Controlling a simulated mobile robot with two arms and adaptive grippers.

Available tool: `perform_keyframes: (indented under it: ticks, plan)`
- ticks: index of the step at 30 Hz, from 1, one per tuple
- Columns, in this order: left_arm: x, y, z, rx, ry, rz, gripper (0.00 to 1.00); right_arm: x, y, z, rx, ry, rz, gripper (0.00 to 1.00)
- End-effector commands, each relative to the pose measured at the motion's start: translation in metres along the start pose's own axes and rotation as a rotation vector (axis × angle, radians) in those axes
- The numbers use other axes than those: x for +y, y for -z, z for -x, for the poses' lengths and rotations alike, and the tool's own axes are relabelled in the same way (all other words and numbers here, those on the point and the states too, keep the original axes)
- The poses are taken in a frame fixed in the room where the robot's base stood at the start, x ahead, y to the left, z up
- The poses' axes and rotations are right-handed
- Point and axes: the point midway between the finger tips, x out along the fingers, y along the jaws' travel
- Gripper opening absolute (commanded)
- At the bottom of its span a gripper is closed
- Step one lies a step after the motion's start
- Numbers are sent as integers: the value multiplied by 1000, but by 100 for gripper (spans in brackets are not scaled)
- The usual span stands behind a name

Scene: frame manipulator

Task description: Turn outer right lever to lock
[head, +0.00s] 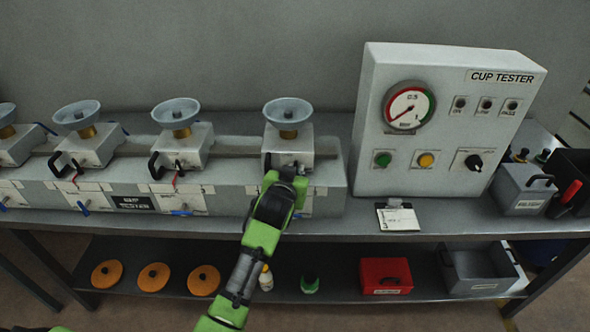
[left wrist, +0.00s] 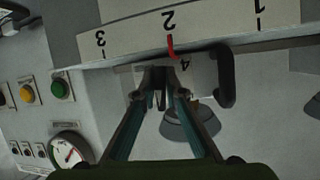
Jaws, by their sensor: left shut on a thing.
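The outer right unit (head: 322,150) is a grey block with a pale cup (head: 288,110) on a brass neck, at the right end of the rail. My left gripper (head: 286,176) is at its front face and covers most of the lever in the head view. In the left wrist view, the fingers (left wrist: 161,78) close in front of the block marked 4. A red lever tip (left wrist: 171,47) shows just past the fingertips, beside the "2" on a white scale plate (left wrist: 200,24). A black handle (left wrist: 227,75) stands beside the fingers, apart from them. My right gripper is not in view.
Similar units (head: 182,145) with cups, handles and levers stand to the left. The cup tester panel (head: 455,120) with gauge and knob stands to the right. A small card (head: 398,219) lies on the bench. Orange discs (head: 153,277) and a red box (head: 386,275) lie on the lower shelf.

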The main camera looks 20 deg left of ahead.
Motion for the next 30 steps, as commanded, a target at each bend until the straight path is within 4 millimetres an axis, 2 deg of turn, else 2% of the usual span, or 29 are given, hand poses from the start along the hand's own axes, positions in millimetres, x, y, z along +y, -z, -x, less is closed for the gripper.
perform_keyframes:
  ticks: [9, 23, 24, 25, 30]
  plan:
    - [0, -1, 0, 17, -35, 84, 0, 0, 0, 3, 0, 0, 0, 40]
    - [0, -1, 0, 19, -40, 96, 0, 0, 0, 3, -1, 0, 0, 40]
    - [0, -1, 0, 19, -40, 96, 16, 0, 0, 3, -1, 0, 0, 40]
    - [0, -1, 0, 19, -40, 96, 19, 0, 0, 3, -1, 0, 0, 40]
    - [0, -1, 0, 19, -40, 95, 19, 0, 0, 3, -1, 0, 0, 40]
